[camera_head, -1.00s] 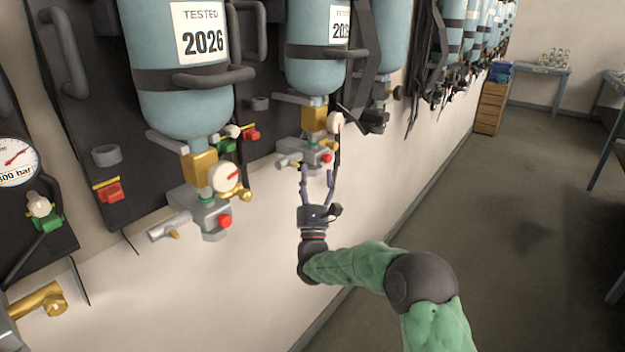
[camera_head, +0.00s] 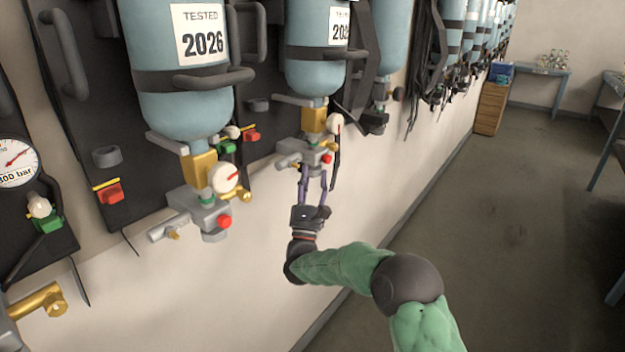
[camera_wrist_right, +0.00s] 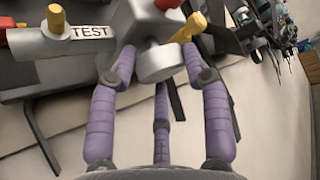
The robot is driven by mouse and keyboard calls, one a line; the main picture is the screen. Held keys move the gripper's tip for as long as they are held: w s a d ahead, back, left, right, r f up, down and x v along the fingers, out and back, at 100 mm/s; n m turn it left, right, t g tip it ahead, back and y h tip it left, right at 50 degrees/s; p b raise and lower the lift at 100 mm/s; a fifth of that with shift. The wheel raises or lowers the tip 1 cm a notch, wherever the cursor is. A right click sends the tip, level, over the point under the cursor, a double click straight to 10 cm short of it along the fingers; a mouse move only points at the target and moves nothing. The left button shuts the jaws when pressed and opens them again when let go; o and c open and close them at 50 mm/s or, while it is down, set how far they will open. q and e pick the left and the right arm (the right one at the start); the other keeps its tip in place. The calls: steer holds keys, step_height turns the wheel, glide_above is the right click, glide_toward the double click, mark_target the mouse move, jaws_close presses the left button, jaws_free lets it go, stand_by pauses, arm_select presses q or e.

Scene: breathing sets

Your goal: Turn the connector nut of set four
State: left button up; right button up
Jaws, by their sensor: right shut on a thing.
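The breathing set in the middle has a blue cylinder (camera_head: 318,70), a brass valve (camera_head: 313,121) and a grey block with a red button (camera_head: 327,158). Under that block is a round grey connector nut (camera_wrist_right: 160,63). My right gripper (camera_head: 313,178) reaches up from below and its purple fingers are shut on this nut. In the right wrist view, two fingers of the gripper (camera_wrist_right: 160,75) flank the nut and a third stands behind it. A grey arm marked TEST (camera_wrist_right: 92,33) sticks out left of the block. No set number is readable. My left gripper is not in view.
A nearer set, its cylinder (camera_head: 180,110) labelled TESTED 2026, hangs to the left with its own valve block (camera_head: 198,210). More sets line the wall to the right. Black straps (camera_head: 360,100) hang close by. The floor (camera_head: 510,220) at right is clear.

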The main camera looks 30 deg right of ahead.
steer(key=m+g+h, duration=0.1)
steer(key=g+h, duration=0.1)
steer(key=g, duration=0.1)
steer(key=m+g+h, duration=0.2)
steer(key=g, duration=0.1)
steer(key=w+m+g+h, duration=0.1)
steer(key=m+g+h, duration=0.1)
steer(key=g+h, duration=0.1)
steer(key=shift+a+f+g, duration=0.2)
steer(key=shift+a+g, duration=0.15)
steer(key=shift+g, duration=0.25)
steer(key=m+g+h, duration=0.1)
steer(key=g, duration=0.2)
steer(key=m+g+h, duration=0.1)
steer(key=g, duration=0.1)
steer(key=shift+w+m+g, duration=0.15)
steer(key=shift+m+g, duration=0.15)
steer(key=shift+g, duration=0.1)
steer(key=shift+w+m+g, duration=0.1)
steer(key=shift+m+g, duration=0.7)
steer(key=shift+g, duration=1.15)
steer(key=shift+w+m+g, duration=0.1)
steer(key=shift+m+g, duration=0.7)
steer(key=shift+g, duration=1.65)
steer(key=o, duration=1.2)
steer(key=shift+d, duration=0.1)
steer(key=shift+r, duration=0.15)
steer(key=shift+t, duration=0.7)
